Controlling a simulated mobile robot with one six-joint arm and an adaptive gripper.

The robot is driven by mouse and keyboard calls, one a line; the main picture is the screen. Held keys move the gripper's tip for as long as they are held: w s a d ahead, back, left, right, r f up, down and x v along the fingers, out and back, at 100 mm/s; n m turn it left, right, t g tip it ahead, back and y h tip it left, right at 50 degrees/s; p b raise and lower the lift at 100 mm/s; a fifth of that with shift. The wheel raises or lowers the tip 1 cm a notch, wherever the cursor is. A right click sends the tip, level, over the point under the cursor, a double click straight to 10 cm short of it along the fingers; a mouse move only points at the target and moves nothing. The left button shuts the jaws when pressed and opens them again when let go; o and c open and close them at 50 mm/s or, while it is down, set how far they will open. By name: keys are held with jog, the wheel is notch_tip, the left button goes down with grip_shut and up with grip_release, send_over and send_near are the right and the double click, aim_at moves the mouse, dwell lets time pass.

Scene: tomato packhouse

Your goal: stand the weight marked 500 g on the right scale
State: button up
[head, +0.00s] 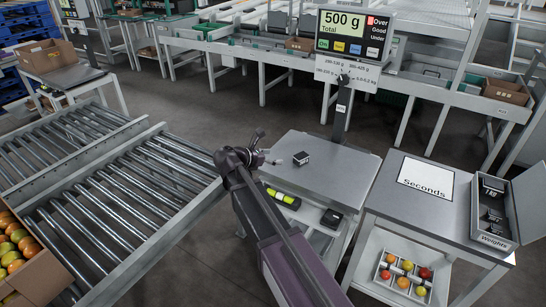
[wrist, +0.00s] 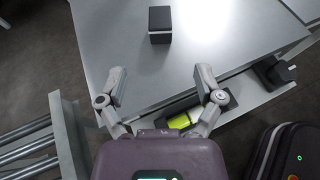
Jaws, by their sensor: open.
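A small black block-shaped weight (head: 301,158) with a light edge stands on the grey platform of the right scale (head: 330,180); I cannot read its marking. The scale's display (head: 352,37) reads 500 g Total, with Over lit red. In the wrist view the weight (wrist: 160,24) stands on the bare platform (wrist: 235,40), beyond my fingertips. My gripper (wrist: 161,82) is open and empty, its fingers spread, apart from the weight. In the head view my gripper (head: 266,150) is at the platform's left side, left of the weight.
A box labelled Weights (head: 492,238) holds dark weights on the right table, beside a Seconds sheet (head: 425,178). Roller conveyors (head: 110,190) run at the left. Below the platform lie a yellow-green item (head: 283,198) and a black one (head: 331,218). Another scale (head: 75,78) stands back left.

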jog(key=s+d+f+m+g+y, duration=0.1)
jog(key=s+d+f+m, duration=0.1)
jog(key=s+d+m, duration=0.1)
jog(key=s+d+f+m+g+y, duration=0.1)
jog(key=s+d+f+m, duration=0.1)
jog(key=s+m, duration=0.1)
jog(key=s+d+f+m+g+y, duration=0.2)
jog(key=s+d+f+m, duration=0.1)
jog(key=m, duration=0.1)
jog(key=shift+d, duration=0.35)
jog(key=s+f+m+y, duration=0.1)
jog(key=s+m, duration=0.1)
jog(key=s+d+f+m+g+y, duration=0.1)
jog(key=s+m, duration=0.1)
jog(key=s+d+f+m+g+y, duration=0.1)
jog(key=s+m, duration=0.1)
jog(key=shift+s+d+m, duration=0.2)
jog(key=shift+s+m, duration=0.1)
jog(key=s+f+m+g+y, duration=0.1)
jog(key=s+m+y, duration=0.3)
jog(key=s+m, duration=0.3)
jog(key=shift+f+m+y, duration=0.25)
jog(key=shift+m+y, duration=0.05)
jog(key=shift+m, duration=0.1)
jog(key=shift+a+r, duration=0.1)
